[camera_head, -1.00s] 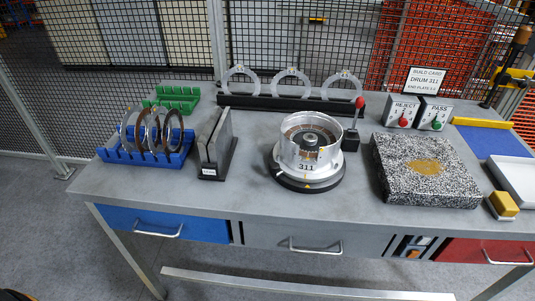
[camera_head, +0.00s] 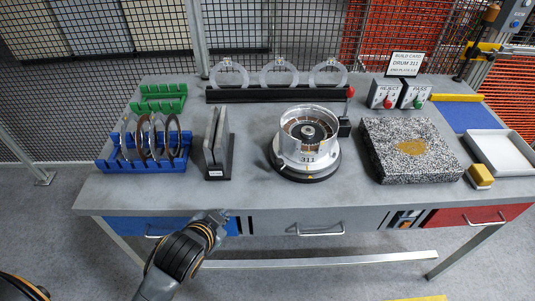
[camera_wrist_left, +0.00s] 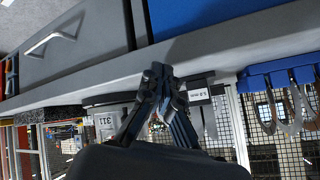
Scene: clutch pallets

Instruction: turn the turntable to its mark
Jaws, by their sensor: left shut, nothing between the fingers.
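The turntable (camera_head: 303,174) is a round black base near the middle of the bench. A silver drum (camera_head: 297,153) marked 311 stands on it, with dark and copper-coloured parts inside. A small yellow mark shows at the base's front, and the 311 label faces the front. In the left wrist view the drum's 311 label (camera_wrist_left: 103,121) shows behind my gripper. My left gripper (camera_head: 221,214) is at the bench's front edge, left of and nearer than the turntable, apart from it. In the left wrist view its fingers (camera_wrist_left: 161,72) are shut and empty. My right gripper is out of view.
A dark upright stand (camera_head: 217,160) and a blue rack of rings (camera_head: 113,163) are left of the turntable. A speckled slab (camera_head: 381,157) is close on its right. Behind stand a black rack of clear rings (camera_head: 235,96) and a red-knobbed lever (camera_head: 350,92).

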